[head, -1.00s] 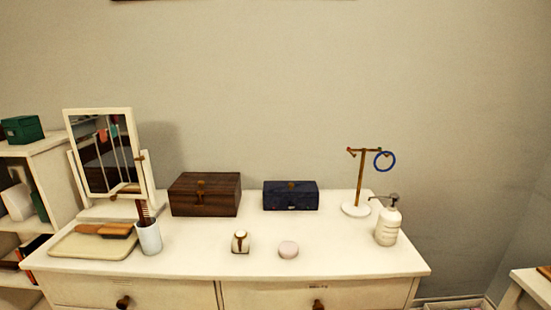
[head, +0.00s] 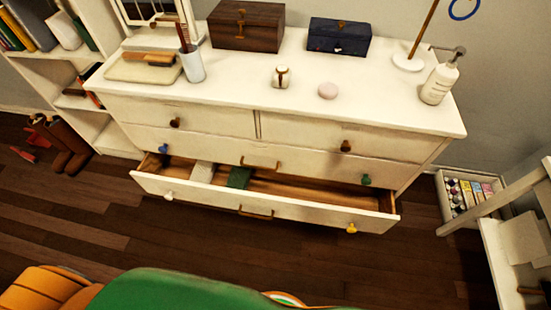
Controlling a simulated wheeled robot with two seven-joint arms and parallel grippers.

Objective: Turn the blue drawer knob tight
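The white dresser (head: 290,105) stands ahead of me. The small blue knob (head: 163,148) is at the left end of its middle, wide drawer (head: 215,146), which looks shut. A green knob (head: 366,180) is at the right end of the same drawer, with a brass handle (head: 260,163) between. I cannot tell from here whether the blue knob sits loose. Neither of my grippers shows in the head view.
The bottom drawer (head: 300,210) is pulled out below the blue knob, with a white knob (head: 169,196), a yellow knob (head: 351,228) and a few items inside. Boots (head: 72,150) stand at left. A crate of bottles (head: 470,192) is at right. Wooden floor lies in front.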

